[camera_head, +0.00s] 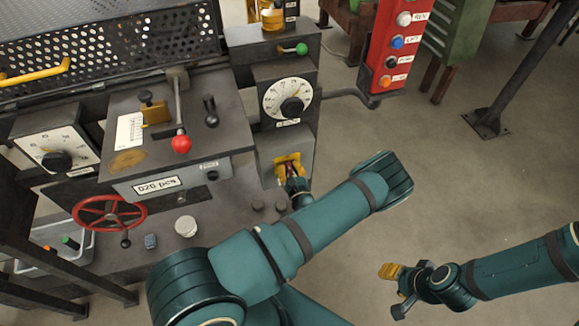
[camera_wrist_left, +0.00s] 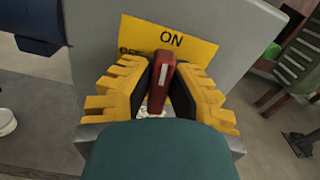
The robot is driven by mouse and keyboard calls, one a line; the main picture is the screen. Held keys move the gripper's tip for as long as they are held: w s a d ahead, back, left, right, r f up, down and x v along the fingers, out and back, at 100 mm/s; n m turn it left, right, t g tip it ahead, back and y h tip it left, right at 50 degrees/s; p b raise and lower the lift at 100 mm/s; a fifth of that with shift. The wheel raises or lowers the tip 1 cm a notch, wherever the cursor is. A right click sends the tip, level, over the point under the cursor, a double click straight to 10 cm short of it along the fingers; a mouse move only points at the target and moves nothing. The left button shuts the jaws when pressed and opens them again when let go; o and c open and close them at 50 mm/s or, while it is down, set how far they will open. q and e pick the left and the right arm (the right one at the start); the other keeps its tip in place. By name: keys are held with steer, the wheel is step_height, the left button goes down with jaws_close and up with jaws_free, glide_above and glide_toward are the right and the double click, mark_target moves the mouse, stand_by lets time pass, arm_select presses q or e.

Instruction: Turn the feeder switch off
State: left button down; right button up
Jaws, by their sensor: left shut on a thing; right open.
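The feeder switch shows in the left wrist view as a red lever (camera_wrist_left: 162,82) in front of a yellow plate (camera_wrist_left: 200,52) marked "ON" and, partly hidden, "OFF". The plate is on a grey box (camera_head: 268,165), low on the right side of the machine. My left gripper (camera_wrist_left: 162,90) has its yellow fingers on both sides of the red lever, shut on it; it also shows in the head view (camera_head: 289,168). The lever's base is partly hidden. My right gripper (camera_head: 393,290) is open and empty, low at the right above the floor.
Above the switch box is a white dial (camera_head: 288,98) with a black knob. A red-knobbed lever (camera_head: 181,144) and a red handwheel (camera_head: 109,213) are to the left. A red button panel (camera_head: 395,45) hangs at the upper right.

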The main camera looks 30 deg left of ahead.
arm_select(q)
steer(key=n+p, duration=0.1)
steer(key=n, duration=0.2)
steer(key=shift+a+n, duration=0.1)
steer(key=shift+n, duration=0.2)
steer(key=n+p, duration=0.2)
steer(key=n, duration=0.2)
steer(key=shift+s+a+n, duration=0.1)
steer(key=shift+n, duration=0.2)
steer(key=n+p, duration=0.1)
steer(key=n, duration=0.3)
steer(key=shift+f, duration=0.15)
steer(key=shift+f+n+p, duration=0.1)
steer(key=shift+n+p, duration=0.4)
steer(key=shift+n, duration=1.5)
steer(key=c, duration=0.9)
jaws_free()
steer(key=shift+f, duration=0.1)
steer(key=shift+s, duration=0.15)
